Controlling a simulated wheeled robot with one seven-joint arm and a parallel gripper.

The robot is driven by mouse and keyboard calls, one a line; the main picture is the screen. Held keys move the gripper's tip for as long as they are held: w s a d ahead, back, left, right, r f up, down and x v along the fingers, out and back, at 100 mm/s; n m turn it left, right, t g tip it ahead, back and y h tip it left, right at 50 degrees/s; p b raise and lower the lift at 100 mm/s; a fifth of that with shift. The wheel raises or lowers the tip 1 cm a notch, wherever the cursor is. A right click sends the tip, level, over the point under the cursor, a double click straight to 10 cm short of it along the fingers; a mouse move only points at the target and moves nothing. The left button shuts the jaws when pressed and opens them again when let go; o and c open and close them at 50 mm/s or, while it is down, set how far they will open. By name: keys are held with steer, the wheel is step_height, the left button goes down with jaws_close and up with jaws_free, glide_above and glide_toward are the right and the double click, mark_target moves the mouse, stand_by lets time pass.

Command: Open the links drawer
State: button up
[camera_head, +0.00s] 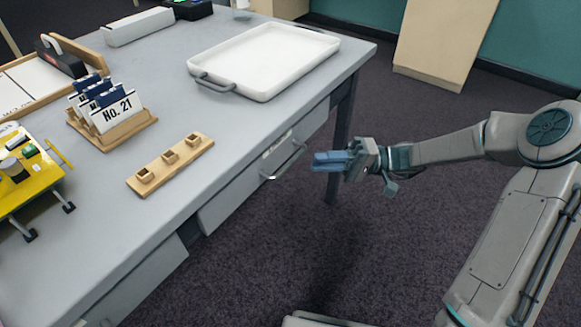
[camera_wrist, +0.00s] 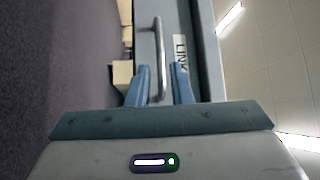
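The links drawer (camera_head: 235,196) is a grey front under the table's edge and looks shut. Its silver bar handle (camera_head: 287,163) has a white label above it. In the wrist view the label (camera_wrist: 180,52) reads "LINK", partly hidden by a finger, and the handle (camera_wrist: 158,50) runs upright in the picture. My gripper (camera_head: 316,161) is open and empty, with blue fingers pointing at the drawer. In the wrist view my gripper (camera_wrist: 161,68) has the handle lined up between its fingers. In the head view the fingertips are just right of the handle, seemingly apart from it.
The grey table (camera_head: 165,85) carries a white tray (camera_head: 265,60), a wooden holder (camera_head: 170,165), a "No. 21" card stand (camera_head: 115,130) and a yellow board (camera_head: 30,180). Another drawer front (camera_head: 140,285) is nearer left. A table leg (camera_head: 342,135) stands behind my gripper. Dark carpet is clear below.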

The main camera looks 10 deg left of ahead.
mark_target(290, 161)
steer(key=b+x, duration=0.2)
steer(key=x, duration=0.6)
steer(key=shift+c, duration=0.3)
jaws_close()
